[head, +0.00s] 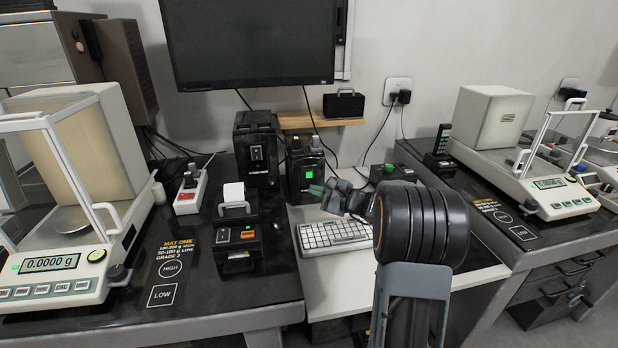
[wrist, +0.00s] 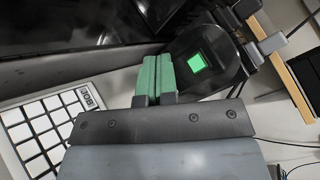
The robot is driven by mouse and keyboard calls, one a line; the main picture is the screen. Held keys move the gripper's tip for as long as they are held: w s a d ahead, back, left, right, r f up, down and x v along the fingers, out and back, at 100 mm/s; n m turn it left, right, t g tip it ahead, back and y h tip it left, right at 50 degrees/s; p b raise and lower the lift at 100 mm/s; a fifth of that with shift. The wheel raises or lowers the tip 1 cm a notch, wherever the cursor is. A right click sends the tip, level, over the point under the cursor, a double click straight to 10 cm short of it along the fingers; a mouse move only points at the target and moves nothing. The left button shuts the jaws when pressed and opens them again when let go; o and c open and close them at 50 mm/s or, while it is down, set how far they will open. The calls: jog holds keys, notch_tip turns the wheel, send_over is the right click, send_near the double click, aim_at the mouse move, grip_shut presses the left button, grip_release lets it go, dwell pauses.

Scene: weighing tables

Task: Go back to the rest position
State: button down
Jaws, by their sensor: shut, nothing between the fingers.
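My gripper (head: 316,189) is above the far side of the keyboard (head: 334,236), on the white middle table (head: 345,272). Its green fingers also show in the wrist view (wrist: 152,79), shut together with nothing between them. The black device with a green screen (head: 305,168) stands just behind the fingertips in the head view. In the wrist view its green screen (wrist: 197,62) is right of the fingers, and the keyboard (wrist: 45,125) is at the left. My arm hides part of the middle table.
A balance (head: 65,263) reading 0.0000 g stands on the left table, with a label printer (head: 238,240) beside it. Another balance (head: 553,197) is on the right table. A monitor (head: 248,45) hangs on the wall above a small wooden shelf (head: 300,121).

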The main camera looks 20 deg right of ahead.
jog(key=shift+f, duration=0.1)
dwell(0.3)
